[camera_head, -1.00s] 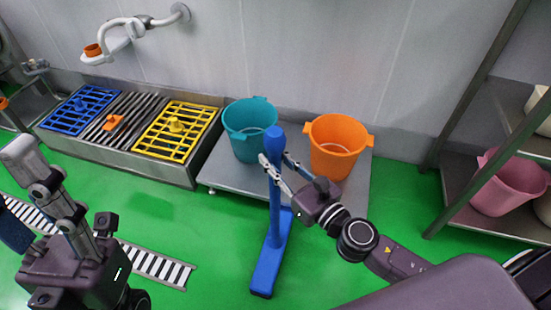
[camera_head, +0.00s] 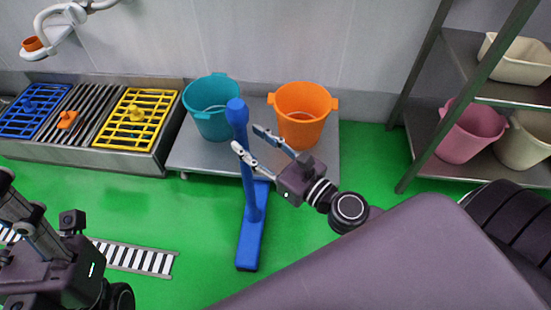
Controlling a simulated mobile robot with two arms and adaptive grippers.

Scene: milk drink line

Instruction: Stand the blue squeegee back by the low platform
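The blue squeegee (camera_head: 249,190) stands upright on the green floor in front of the low platform (camera_head: 186,156). Its long blue foot points toward me, and its far end is close to the platform's front edge. My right gripper (camera_head: 247,139) is open at the upper handle. One finger crosses in front of the handle, and the other is apart from it on the right. I cannot tell whether the near finger touches it. My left gripper (camera_head: 12,198) is at the left edge, partly cut off, away from the squeegee.
A teal bucket (camera_head: 210,112) and an orange bucket (camera_head: 302,112) stand on the platform. A floor drain (camera_head: 135,257) lies to the left. A rack (camera_head: 420,135) with pink and cream containers is at right. Green floor is free between the platform and rack.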

